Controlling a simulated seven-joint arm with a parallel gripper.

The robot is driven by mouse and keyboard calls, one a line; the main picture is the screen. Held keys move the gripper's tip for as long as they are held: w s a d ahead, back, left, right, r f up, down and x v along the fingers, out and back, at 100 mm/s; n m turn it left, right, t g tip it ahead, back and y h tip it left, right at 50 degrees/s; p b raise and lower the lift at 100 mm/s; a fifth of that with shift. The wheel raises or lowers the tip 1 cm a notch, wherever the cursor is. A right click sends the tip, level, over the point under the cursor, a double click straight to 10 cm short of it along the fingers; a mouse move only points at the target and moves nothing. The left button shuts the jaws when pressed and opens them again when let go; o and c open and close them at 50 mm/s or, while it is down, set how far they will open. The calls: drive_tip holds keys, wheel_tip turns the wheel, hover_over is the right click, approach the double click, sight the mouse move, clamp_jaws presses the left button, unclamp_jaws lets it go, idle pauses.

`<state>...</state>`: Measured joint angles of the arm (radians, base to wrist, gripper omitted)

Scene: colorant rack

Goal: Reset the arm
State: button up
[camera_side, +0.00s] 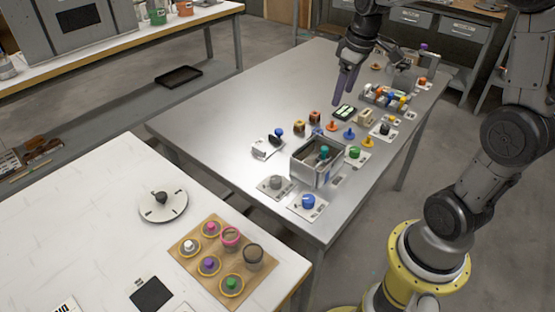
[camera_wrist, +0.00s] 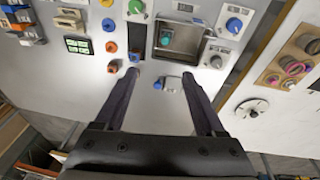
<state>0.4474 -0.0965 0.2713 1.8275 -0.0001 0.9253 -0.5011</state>
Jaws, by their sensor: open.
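My gripper (camera_side: 343,94) hangs above the far part of the grey metal table (camera_side: 215,120), fingers pointing down, open, with nothing between them. In the wrist view my gripper (camera_wrist: 160,74) shows two dark fingers spread wide apart, with the tabletop below. A metal box with an open top (camera_side: 312,169) stands on the near part of the table, clear of the fingers; it also shows in the wrist view (camera_wrist: 180,38). The wooden rack board (camera_side: 185,246) holds several cups with coloured tops on the white table, away from my gripper.
Several coloured knobs, small blocks and a dark green-marked device (camera_side: 344,112) crowd the right side of the metal table. A blue knob on a plate (camera_side: 309,202) sits near its front corner. A round dial (camera_side: 163,206) lies on the white table. The metal table's left side is clear.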

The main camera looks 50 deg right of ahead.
drive_tip(key=s+a+r+n+t, duration=0.1)
drive_tip(key=s+a+r, duration=0.2)
drive_tip(key=a, duration=0.3)
drive_tip(key=s+a+r+n+t, duration=0.1)
drive_tip(key=s+a+r+t, duration=0.15)
drive_tip(key=s+a, duration=0.2)
drive_tip(key=s+a+f+m+y, duration=0.1)
drive_tip(key=s+a+f+m, duration=0.1)
drive_tip(key=s+a, duration=0.3)
drive_tip(key=s+f, duration=0.1)
drive_tip(key=s, duration=0.3)
drive_tip(key=shift+a+f+m, duration=0.15)
drive_tip(key=shift+f+m, duration=0.05)
drive_tip(key=shift+m, duration=0.1)
